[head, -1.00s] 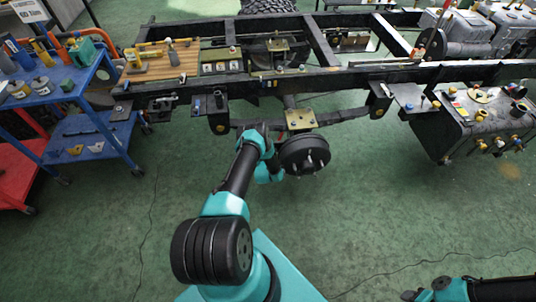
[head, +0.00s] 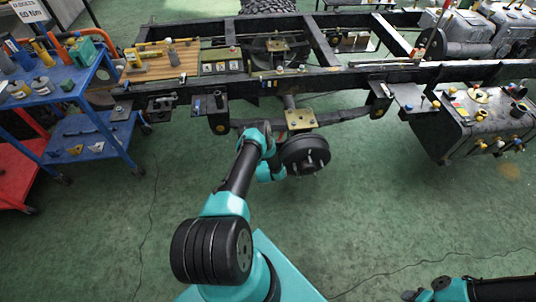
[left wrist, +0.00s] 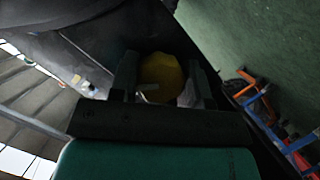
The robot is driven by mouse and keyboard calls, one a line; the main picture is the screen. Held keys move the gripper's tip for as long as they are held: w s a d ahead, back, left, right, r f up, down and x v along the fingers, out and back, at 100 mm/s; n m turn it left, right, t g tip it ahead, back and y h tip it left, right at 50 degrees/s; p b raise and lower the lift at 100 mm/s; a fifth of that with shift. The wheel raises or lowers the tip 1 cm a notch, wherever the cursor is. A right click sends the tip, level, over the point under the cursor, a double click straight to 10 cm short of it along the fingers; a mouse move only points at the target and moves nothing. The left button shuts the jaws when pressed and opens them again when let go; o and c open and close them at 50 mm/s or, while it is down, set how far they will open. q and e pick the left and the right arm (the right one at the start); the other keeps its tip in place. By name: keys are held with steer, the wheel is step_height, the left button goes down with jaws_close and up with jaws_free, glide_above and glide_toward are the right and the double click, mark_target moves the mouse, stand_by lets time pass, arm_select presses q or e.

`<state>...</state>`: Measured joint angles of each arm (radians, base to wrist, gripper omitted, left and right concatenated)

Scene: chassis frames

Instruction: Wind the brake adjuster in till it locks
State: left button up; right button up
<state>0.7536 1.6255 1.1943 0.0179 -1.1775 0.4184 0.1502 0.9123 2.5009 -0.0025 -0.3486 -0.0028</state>
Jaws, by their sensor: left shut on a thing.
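The black brake drum (head: 306,153) with its studs hangs below the chassis rail, beside the end of my left arm. My left gripper is hidden behind its own wrist in the head view. In the left wrist view my left gripper (left wrist: 163,83) has its two dark fingers on either side of a yellow, knob-like adjuster (left wrist: 162,70) and is shut on it. A small pale bar shows in front of the yellow face. A dark rounded surface, probably the drum or backing plate, fills the upper left there.
The black chassis frame (head: 340,81) runs across above the drum, with a leaf spring (head: 350,117) under it. A blue tool cart (head: 85,125) stands at the left. A tank with several fittings (head: 470,125) is at the right. The green floor in front is mostly clear.

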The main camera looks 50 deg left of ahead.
arm_select(q)
steer(key=m+g, duration=0.1)
steer(key=m, duration=0.1)
steer(key=m+g+y, duration=0.1)
steer(key=m, duration=0.1)
steer(key=shift+w+m+g+y, duration=0.1)
steer(key=shift+m+g+y, duration=0.2)
steer(key=shift+g, duration=0.1)
steer(key=m+g+y, duration=0.2)
steer(key=m, duration=0.2)
stand_by(0.3)
stand_by(0.4)
steer(key=o, duration=0.9)
steer(key=shift+o, duration=0.2)
steer(key=v, duration=1.7)
steer(key=shift+d+r, duration=0.2)
steer(key=shift+d, duration=0.1)
steer(key=shift+w, duration=0.15)
